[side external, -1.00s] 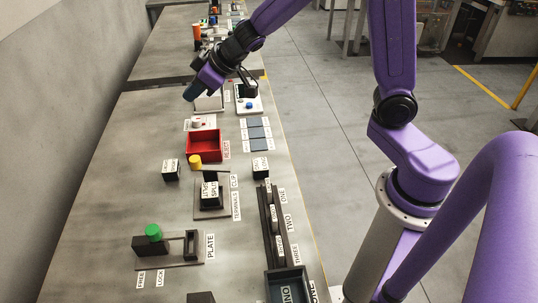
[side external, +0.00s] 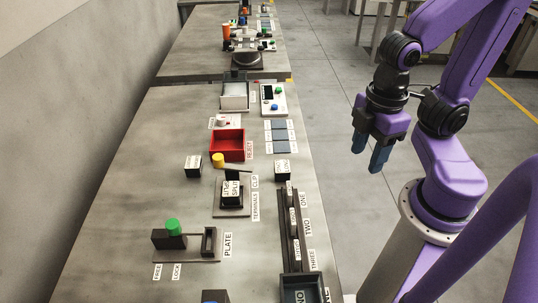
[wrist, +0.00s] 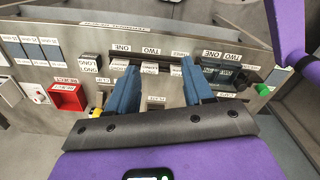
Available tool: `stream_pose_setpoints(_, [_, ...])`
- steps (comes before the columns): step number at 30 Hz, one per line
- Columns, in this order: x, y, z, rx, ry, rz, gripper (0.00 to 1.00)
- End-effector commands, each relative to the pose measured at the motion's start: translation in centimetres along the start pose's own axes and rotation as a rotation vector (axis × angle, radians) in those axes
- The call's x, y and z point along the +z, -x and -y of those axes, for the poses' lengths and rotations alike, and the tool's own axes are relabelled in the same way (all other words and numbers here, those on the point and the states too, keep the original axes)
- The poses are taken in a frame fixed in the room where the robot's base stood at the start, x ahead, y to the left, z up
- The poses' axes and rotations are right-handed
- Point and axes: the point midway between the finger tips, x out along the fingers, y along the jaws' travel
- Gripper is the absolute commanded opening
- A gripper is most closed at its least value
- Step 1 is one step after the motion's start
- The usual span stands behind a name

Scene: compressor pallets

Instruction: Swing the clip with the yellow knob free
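The yellow knob (side external: 218,160) stands on the clip, whose dark bar (side external: 238,169) runs right from it behind the terminals block (side external: 231,190) labelled SPLIT. A CLIP label is beside this fixture. In the wrist view the yellow knob (wrist: 98,112) shows partly, beside my left finger. My gripper (side external: 372,158) hangs to the right of the bench edge, well apart from the clip, with its blue fingers pointing down. In the wrist view its fingers (wrist: 160,85) are spread with nothing between them.
A red reject bin (side external: 228,146) stands behind the clip, with small black blocks (side external: 193,166) (side external: 282,171) on either side. A green knob (side external: 173,226) sits on the plate fixture in front. A slotted rack (side external: 290,228) lines the right edge. Bare bench lies left.

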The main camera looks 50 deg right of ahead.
Motion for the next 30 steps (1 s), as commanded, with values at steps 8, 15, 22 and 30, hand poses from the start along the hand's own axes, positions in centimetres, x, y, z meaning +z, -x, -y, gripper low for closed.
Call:
stream_pose_setpoints(8, [-5.5,1.4,-2.6,0.004,-0.15,0.005,0.59])
stream_pose_setpoints(15, [-14.4,2.6,-9.2,0.009,-0.426,0.013,0.59])
stream_pose_setpoints(22, [-20.9,2.2,-17.4,0.013,-0.691,0.02,0.59])
stream_pose_setpoints(30, [-24.4,0.7,-25.9,0.016,-0.932,0.025,0.59])
